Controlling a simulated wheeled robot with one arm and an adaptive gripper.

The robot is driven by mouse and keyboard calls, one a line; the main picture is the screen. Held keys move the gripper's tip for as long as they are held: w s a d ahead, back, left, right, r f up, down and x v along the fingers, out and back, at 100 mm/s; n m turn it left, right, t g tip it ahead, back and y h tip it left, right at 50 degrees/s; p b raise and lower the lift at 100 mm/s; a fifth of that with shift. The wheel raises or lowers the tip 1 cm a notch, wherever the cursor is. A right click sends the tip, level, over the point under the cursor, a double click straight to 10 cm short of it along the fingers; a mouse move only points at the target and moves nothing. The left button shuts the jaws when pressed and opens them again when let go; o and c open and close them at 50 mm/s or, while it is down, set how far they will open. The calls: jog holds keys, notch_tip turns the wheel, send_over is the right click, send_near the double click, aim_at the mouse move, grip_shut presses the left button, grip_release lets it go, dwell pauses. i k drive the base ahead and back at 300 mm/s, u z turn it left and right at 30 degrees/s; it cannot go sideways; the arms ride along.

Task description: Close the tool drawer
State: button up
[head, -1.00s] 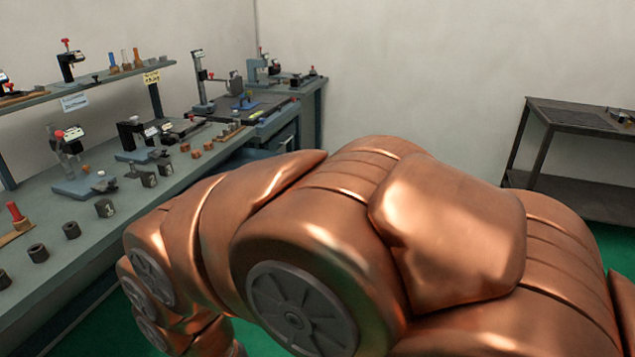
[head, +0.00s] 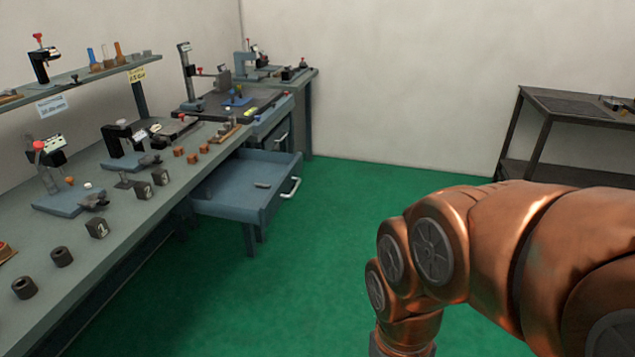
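The tool drawer (head: 236,204) is blue-grey and stands pulled out from under the workbench, left of centre in the head view. Its light metal handle (head: 291,187) is on the front panel at the right. A small grey item (head: 262,185) lies in or at the drawer near the front panel. My copper-coloured arm reaches in from the right and bends down at the bottom edge, well apart from the drawer. My gripper is below the picture and does not show.
The long workbench (head: 133,216) on the left holds fixtures, numbered dark blocks and small brown cubes. A second drawer handle (head: 281,137) shows behind the open drawer. A dark metal cart (head: 568,106) stands at the back right. The green floor (head: 345,205) between is clear.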

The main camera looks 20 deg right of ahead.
aim_at(235, 196)
jog(key=i, duration=0.5)
jog(key=k, duration=0.65)
jog(key=u, duration=0.55)
jog(key=i, duration=1.65)
jog(key=z, duration=0.2)
